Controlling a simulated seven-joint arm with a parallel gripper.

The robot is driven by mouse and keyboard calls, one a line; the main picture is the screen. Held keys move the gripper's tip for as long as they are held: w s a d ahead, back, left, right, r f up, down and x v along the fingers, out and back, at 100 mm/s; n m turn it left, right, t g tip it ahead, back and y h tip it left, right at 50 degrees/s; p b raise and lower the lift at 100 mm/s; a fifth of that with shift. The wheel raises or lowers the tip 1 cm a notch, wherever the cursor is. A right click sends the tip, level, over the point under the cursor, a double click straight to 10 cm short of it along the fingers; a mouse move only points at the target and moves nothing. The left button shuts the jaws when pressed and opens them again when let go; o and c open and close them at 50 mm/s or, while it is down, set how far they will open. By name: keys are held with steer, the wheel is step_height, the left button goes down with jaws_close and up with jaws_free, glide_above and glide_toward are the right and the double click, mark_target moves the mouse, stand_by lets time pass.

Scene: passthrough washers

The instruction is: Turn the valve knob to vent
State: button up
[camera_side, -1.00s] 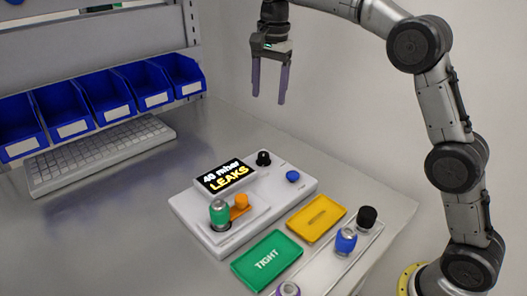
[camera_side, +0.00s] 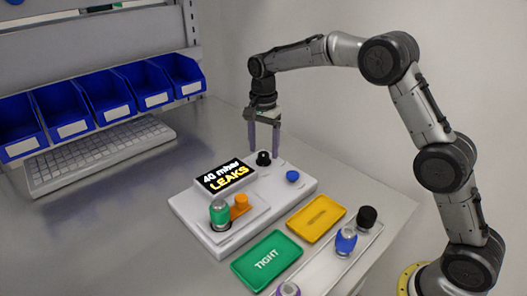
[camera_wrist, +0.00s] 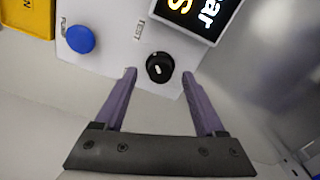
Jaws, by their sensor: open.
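The valve knob (camera_side: 263,158) is a small round black knob with a white mark on the white test unit (camera_side: 186,213), beside the display. In the wrist view the knob (camera_wrist: 160,68) lies just beyond and between my two purple fingertips. My gripper (camera_side: 264,150) is open and points down, with its fingertips close to the knob; I cannot tell whether they touch it. The wrist view shows my gripper (camera_wrist: 158,72) empty. The display (camera_side: 226,176) reads "40 mbar LEAKS". A "TEST" label (camera_wrist: 137,30) shows near the knob.
A blue button (camera_side: 292,176) is right of the knob. A green part (camera_side: 219,213) and an orange piece (camera_side: 241,202) are on the unit's front. Green (camera_side: 268,262) and yellow (camera_side: 316,219) trays and a rack (camera_side: 327,262) of coloured parts stand in front. Blue bins (camera_side: 110,97) stand behind.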

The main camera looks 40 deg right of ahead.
steer(key=shift+f, duration=1)
jaws_close()
